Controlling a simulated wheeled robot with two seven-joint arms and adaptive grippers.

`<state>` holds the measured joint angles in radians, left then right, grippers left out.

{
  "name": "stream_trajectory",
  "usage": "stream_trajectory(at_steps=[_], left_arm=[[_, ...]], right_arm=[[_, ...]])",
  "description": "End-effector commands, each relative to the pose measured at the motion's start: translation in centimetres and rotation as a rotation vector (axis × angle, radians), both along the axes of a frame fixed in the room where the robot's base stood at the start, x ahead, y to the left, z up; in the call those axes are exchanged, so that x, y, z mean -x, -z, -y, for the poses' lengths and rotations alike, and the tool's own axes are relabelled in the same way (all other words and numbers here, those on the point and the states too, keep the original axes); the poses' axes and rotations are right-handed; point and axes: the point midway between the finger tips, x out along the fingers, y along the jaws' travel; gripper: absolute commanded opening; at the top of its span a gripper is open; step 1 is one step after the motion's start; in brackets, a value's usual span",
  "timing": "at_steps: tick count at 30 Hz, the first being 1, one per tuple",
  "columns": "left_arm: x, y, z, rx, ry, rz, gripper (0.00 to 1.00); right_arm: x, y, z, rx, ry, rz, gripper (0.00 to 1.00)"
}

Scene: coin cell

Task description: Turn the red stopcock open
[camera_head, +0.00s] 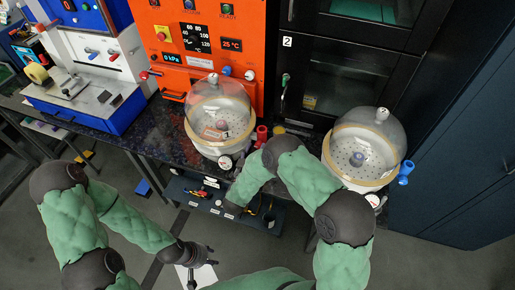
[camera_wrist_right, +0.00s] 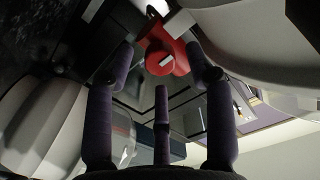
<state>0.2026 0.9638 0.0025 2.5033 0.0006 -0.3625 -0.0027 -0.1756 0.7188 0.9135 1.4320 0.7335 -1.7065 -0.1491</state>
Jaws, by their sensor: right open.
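The red stopcock (camera_head: 262,133) is at the right side of the left glass-domed vessel (camera_head: 205,105), partly behind my right arm in the head view. In the right wrist view the stopcock's red handle (camera_wrist_right: 160,62) lies ahead between the spread fingertips of my right gripper (camera_wrist_right: 160,70). The gripper is open, with dark fingers on both sides and one below. I cannot tell whether any finger touches the handle. My left gripper (camera_head: 190,272) hangs low over the floor, away from the vessels; its finger opening is unclear.
A second domed vessel (camera_head: 345,125) with a blue stopcock (camera_head: 405,172) stands to the right. An orange oven (camera_head: 245,65) and a black cabinet (camera_head: 345,65) stand behind. A low dark tray (camera_head: 262,222) holds small items. A blue-and-white machine (camera_head: 85,95) is at left.

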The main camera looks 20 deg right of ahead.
Motion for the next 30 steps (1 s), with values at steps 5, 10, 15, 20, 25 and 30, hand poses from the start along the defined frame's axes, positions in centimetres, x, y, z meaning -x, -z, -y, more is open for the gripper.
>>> stream_trajectory(at_steps=[5,10,15,20,25,30], left_arm=[[0.0,0.2,0.0,0.000,0.000,0.000,0.40],[0.0,0.2,0.0,0.000,0.000,0.000,0.40],[0.0,0.2,0.0,0.000,0.000,0.000,0.40],[0.0,0.2,0.0,0.000,0.000,0.000,0.40],[0.0,0.2,0.0,0.000,0.000,0.000,0.40],[0.0,0.3,0.0,0.000,0.000,0.000,0.40]], right_arm=[[-1.3,0.0,0.9,0.000,0.001,0.000,0.54],[-1.6,0.0,1.0,0.001,-0.001,0.000,0.54],[-1.6,0.0,1.0,0.000,-0.001,0.000,0.54],[-1.5,0.0,1.0,0.000,-0.001,0.000,0.12],[-1.5,0.0,1.0,0.001,-0.001,0.001,0.00],[-1.5,0.0,1.0,-0.011,-0.001,0.010,0.00]])
